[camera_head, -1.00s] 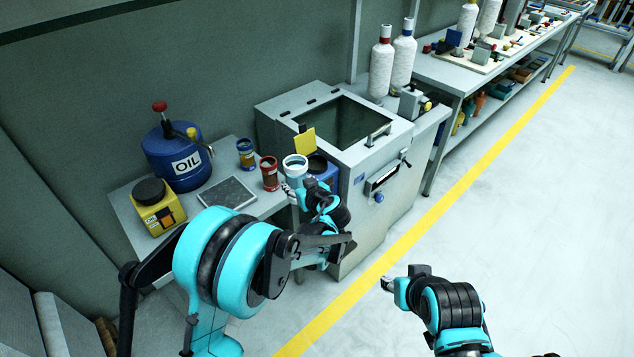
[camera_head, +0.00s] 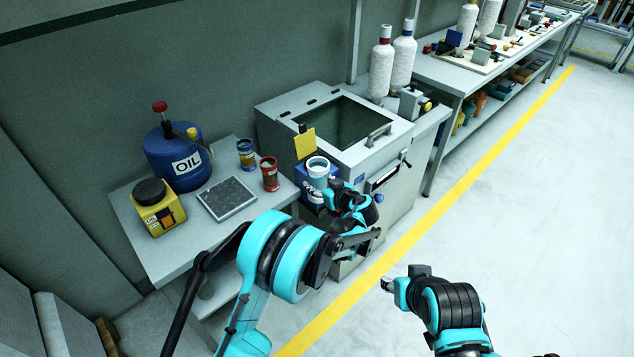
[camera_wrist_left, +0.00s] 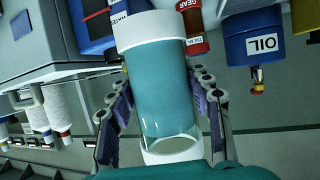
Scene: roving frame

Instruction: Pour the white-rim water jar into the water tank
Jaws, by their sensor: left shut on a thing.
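The white-rim water jar (camera_head: 318,172) is a clear cylinder with white rims and blue-green contents. It looks about upright in the head view, in front of the tank's left side. In the wrist view the jar (camera_wrist_left: 160,85) sits between the two fingers of my left gripper (camera_wrist_left: 162,112), which is shut on it. My left gripper (camera_head: 329,185) is partly hidden by its own wrist in the head view. The water tank (camera_head: 282,106) is a grey cabinet with a square opening on top and a handle. My right gripper (camera_head: 387,284) is low over the floor, apart from everything; its fingers are too small to judge.
A blue box (camera_head: 306,191) with white lettering stands just behind the jar. A yellow tag (camera_head: 305,143) stands by the tank's left edge. The side table holds a red jar (camera_head: 270,176), blue jar (camera_head: 246,155), oil drum (camera_head: 170,165) and yellow can (camera_head: 158,212). The floor at right is clear.

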